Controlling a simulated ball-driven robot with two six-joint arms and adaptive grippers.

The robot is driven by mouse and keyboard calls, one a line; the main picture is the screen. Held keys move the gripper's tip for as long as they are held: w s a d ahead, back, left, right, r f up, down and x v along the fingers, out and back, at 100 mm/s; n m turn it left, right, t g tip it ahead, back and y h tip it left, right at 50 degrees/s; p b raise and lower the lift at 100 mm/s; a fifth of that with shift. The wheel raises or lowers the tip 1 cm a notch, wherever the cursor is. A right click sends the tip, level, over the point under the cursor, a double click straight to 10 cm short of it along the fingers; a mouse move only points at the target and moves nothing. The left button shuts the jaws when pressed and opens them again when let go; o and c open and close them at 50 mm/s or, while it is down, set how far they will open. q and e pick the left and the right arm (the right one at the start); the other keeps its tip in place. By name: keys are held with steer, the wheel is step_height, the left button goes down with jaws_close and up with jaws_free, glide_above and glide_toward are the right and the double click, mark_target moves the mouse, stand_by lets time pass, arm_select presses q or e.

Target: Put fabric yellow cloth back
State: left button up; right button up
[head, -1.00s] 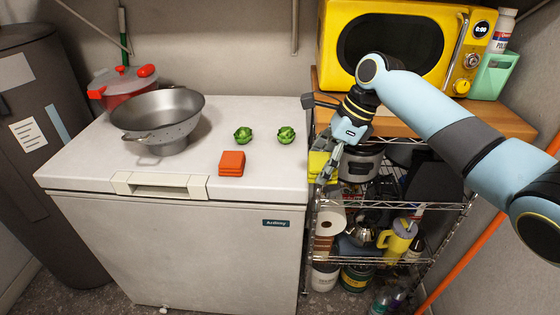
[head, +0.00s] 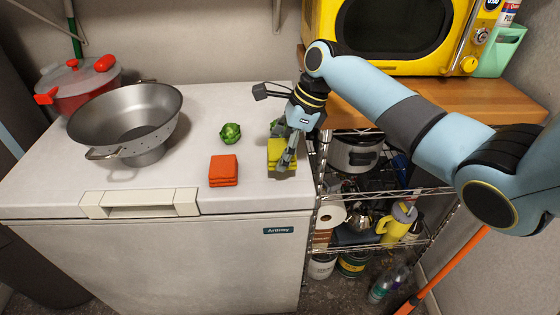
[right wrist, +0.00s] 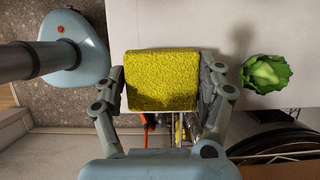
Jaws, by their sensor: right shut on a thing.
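The yellow cloth (head: 275,156), a folded square block, is at the right end of the white freezer's top (head: 180,170) in the head view. My right gripper (head: 284,154) is shut on it. In the right wrist view the yellow cloth (right wrist: 162,80) sits between the two fingers of my right gripper (right wrist: 165,90), near the freezer's edge. I cannot tell whether the cloth touches the freezer top. My left gripper is not in view.
A folded orange cloth (head: 223,170) and a green vegetable (head: 230,133) lie left of the gripper; another is mostly hidden behind it. A metal colander (head: 130,115) and red pot (head: 75,88) stand further left. A wire shelf (head: 385,195) with a yellow microwave (head: 390,30) above stands right.

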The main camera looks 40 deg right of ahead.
step_height(320, 180, down, 4)
steer(key=shift+w+r, duration=0.1)
steer(key=shift+w, duration=0.05)
steer(key=o, duration=1.1)
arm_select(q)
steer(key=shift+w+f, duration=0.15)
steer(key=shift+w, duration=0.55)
arm_select(e)
steer(key=shift+o, duration=0.2)
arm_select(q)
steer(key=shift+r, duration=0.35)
arm_select(e)
steer(key=v, duration=1.2)
